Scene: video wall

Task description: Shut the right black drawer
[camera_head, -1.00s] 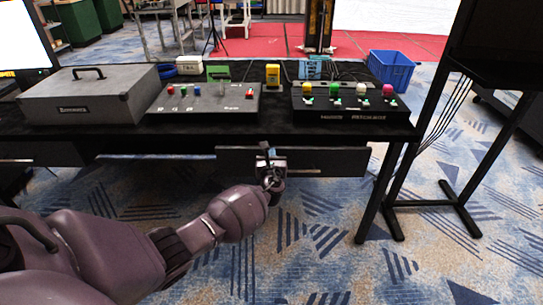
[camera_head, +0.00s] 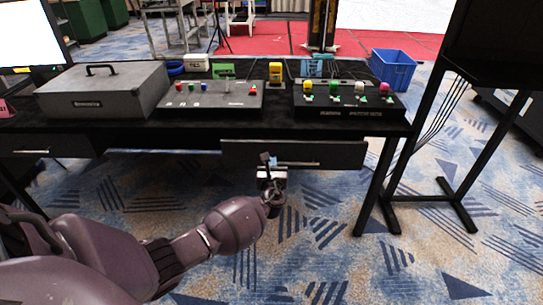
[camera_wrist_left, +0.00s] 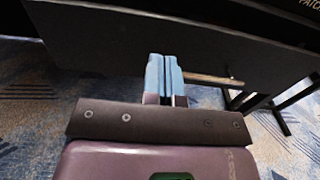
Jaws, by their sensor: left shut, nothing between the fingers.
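The right black drawer (camera_head: 338,154) is under the desk's right half, with a thin horizontal metal handle (camera_head: 302,164). Its dark front also fills the upper part of the left wrist view (camera_wrist_left: 105,45), with the handle (camera_wrist_left: 212,79) right of the fingers. I cannot tell how far the drawer stands out. My left gripper (camera_head: 276,163) is in front of the drawer's lower middle, at the handle's left end. Its blue fingers (camera_wrist_left: 164,74) are shut together and empty, pointing at the drawer front; I cannot tell whether they touch it. My right gripper is out of view.
The black desk (camera_head: 215,125) carries a grey case (camera_head: 100,104) and two control panels. The left drawer (camera_head: 60,145) is at far left. A black stand (camera_head: 460,200) and a blue crate (camera_head: 392,70) are at the right. Carpet below the drawer is open.

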